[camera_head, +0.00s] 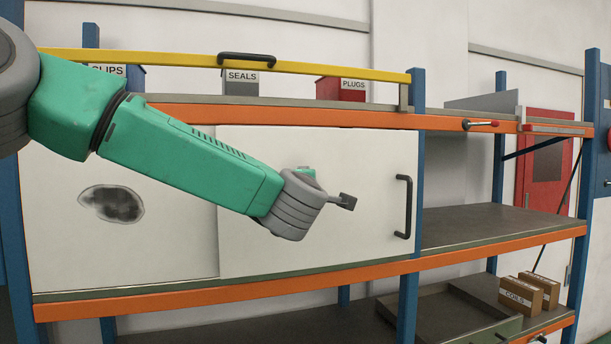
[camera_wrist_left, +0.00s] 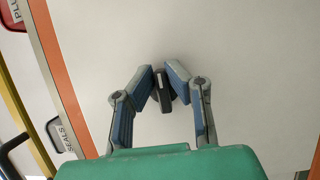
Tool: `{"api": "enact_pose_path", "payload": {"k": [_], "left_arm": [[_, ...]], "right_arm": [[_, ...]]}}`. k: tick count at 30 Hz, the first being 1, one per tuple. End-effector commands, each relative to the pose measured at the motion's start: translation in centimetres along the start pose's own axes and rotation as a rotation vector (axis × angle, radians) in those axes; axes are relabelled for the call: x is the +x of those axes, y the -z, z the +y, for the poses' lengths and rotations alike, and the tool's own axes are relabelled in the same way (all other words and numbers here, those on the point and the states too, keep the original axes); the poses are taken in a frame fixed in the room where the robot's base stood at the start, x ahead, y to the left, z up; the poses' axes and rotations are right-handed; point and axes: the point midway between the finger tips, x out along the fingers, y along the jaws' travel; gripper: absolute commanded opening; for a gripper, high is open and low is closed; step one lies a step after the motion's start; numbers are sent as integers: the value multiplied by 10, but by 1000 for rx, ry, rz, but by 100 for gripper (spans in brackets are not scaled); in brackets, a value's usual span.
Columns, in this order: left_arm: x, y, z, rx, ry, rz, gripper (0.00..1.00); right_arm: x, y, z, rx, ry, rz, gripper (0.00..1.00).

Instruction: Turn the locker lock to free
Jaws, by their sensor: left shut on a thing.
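The locker lock (camera_wrist_left: 166,100) is a small dark knob with a pale mark line, set on the plain white locker door (camera_head: 345,160). In the left wrist view it stands roughly along the picture's vertical, slightly tilted. My left gripper (camera_wrist_left: 163,84) is shut on it, with one fingertip on each side. My right gripper is in neither view.
A black handle (camera_head: 404,206) stands out on the door's right side. A yellow rail (camera_head: 310,68) with a black grip runs above, near bins labelled SEALS (camera_head: 242,82) and PLUGS (camera_head: 342,89). The shelf (camera_head: 490,228) right of the door is clear.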

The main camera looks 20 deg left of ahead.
Motion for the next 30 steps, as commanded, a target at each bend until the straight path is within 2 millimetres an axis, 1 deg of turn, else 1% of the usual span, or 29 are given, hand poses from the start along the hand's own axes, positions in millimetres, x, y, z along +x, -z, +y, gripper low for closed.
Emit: {"api": "enact_pose_path", "payload": {"k": [1, 18, 19, 20, 21, 30], "left_arm": [[0, 1, -4, 14, 14, 0, 0], [0, 1, -6, 43, 25, 1, 0], [0, 1, -6, 43, 25, 1, 15], [0, 1, -6, 43, 25, 1, 25], [0, 1, -6, 42, 25, 1, 31], [-3, 0, -1, 40, 17, -1, 31]], "right_arm": [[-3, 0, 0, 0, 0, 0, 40], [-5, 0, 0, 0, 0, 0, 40], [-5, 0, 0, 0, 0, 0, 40], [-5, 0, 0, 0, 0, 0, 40], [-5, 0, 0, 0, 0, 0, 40], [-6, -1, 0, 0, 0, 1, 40]]}}
